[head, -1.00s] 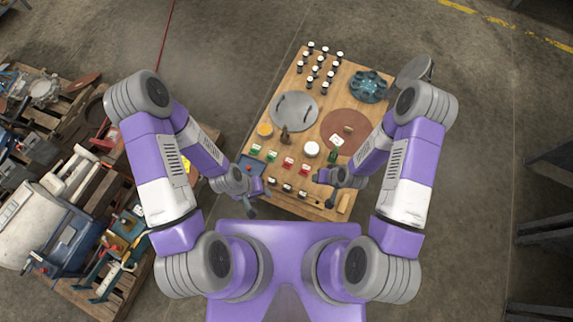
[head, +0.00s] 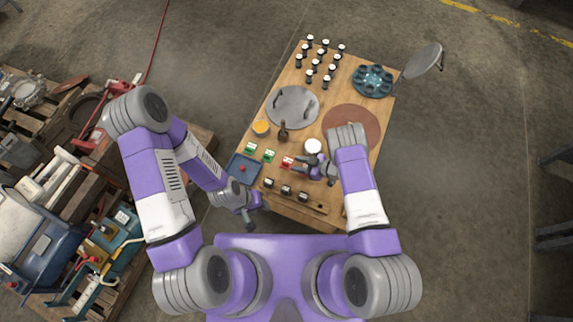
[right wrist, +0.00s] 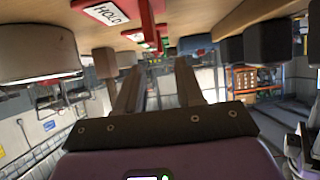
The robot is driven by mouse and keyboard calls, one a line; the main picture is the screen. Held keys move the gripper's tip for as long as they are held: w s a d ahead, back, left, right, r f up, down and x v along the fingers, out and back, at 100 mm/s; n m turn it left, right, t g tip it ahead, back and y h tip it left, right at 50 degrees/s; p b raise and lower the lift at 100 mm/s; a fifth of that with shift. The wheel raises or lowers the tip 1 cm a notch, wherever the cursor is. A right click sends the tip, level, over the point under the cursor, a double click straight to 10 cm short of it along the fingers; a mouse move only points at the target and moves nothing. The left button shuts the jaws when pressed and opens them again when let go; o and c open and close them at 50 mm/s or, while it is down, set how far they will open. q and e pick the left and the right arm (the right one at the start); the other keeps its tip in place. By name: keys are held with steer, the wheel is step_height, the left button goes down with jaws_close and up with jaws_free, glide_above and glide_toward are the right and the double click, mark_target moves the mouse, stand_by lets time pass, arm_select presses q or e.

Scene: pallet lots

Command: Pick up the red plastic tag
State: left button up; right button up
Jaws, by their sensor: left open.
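A small red plastic tag (head: 287,162) lies on the wooden table in the head view, in a row with green tags (head: 269,156). My right gripper (head: 298,169) is over the table just right of that tag, its fingers pointing left. It hides part of the row. In the right wrist view the two fingers (right wrist: 158,80) stand apart with nothing between them. There a red tag reading "HOLD" (right wrist: 108,12) is near at the top, with other red and green tags behind. My left gripper (head: 256,214) is open and empty, off the table's near left edge.
A blue tray (head: 243,178) with a small red item lies left of the tags. A white-topped cylinder (head: 313,146), a brown stamp-like object (head: 284,132) and an orange-topped tub (head: 261,128) stand behind the row.

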steer(key=b+x, duration=0.2)
steer(key=x, duration=0.3)
steer(key=shift+f, duration=0.2)
steer(key=shift+r, duration=0.1)
steer(key=shift+c, duration=0.3)
jaws_close()
